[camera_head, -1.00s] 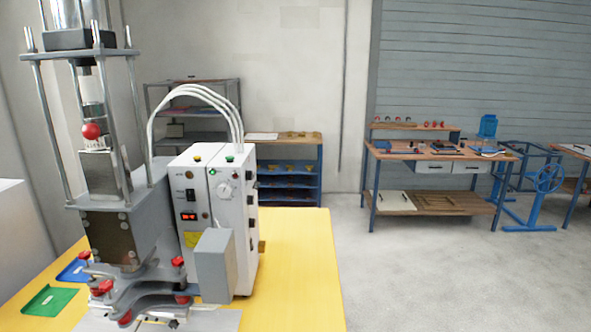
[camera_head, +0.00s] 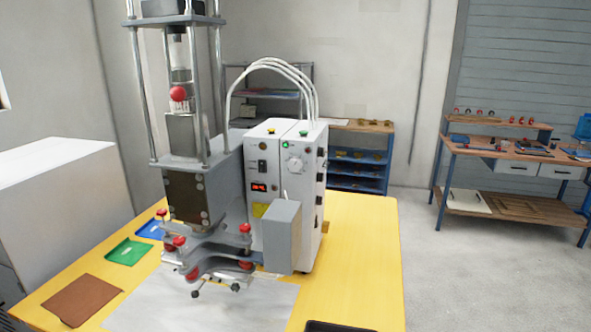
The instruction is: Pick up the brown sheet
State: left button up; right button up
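The brown sheet (camera_head: 82,299) lies flat on the yellow table (camera_head: 362,262), near its front left edge. It is at the lower left of the head view, in front of a green tray-like piece (camera_head: 129,251). A pale grey sheet or plate lies to its right. Nothing covers the brown sheet. Neither of my grippers is in view.
A welding press (camera_head: 195,190) with a white control box (camera_head: 285,190) stands on the table. A blue piece (camera_head: 151,229) lies behind the green one. A dark object (camera_head: 335,326) shows at the bottom edge. A white block (camera_head: 55,205) stands left. Open floor lies right.

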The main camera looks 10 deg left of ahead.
aim_at(75, 304)
jog(key=u, duration=1.85)
